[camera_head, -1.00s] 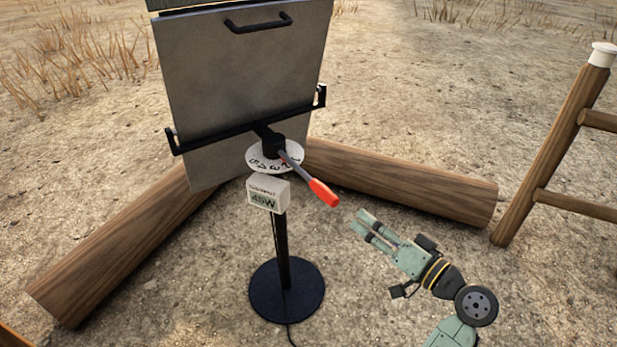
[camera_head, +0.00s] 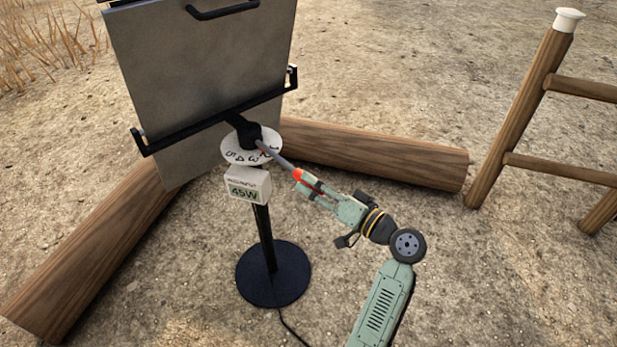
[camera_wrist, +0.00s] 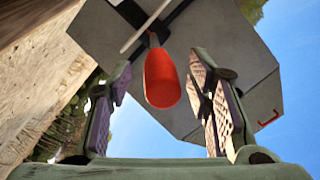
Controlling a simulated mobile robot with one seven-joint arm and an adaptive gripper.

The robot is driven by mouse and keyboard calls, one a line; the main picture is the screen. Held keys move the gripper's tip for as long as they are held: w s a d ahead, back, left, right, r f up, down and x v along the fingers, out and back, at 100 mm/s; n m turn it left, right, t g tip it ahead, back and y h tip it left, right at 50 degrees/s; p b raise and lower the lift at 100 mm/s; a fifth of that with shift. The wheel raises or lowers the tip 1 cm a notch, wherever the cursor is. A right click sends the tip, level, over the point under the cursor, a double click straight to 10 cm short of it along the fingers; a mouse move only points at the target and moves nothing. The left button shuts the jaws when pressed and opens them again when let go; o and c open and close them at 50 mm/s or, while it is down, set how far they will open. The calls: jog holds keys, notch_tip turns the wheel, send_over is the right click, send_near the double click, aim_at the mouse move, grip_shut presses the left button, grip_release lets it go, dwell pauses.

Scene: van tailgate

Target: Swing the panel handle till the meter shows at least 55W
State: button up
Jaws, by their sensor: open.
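The grey panel (camera_head: 200,75) stands tilted on a black stand with a round base (camera_head: 273,273). Its handle is a grey rod with a red grip (camera_head: 299,174), pointing to the lower right from the hub above a white numbered dial (camera_head: 240,153). The meter (camera_head: 247,187) below the dial reads 45W. My gripper (camera_head: 308,184) is at the red grip. In the wrist view the red grip (camera_wrist: 161,80) lies between the open fingers, with gaps visible on both sides. In the head view the fingers hide part of the grip.
Logs (camera_head: 380,160) lie behind the stand to the right and left (camera_head: 90,255). A wooden rail frame (camera_head: 515,120) stands at the right. A cable runs from the base along the ground. The ground in front is clear.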

jog(key=shift+x, duration=1.15)
jog(key=shift+c, duration=0.5)
grip_shut()
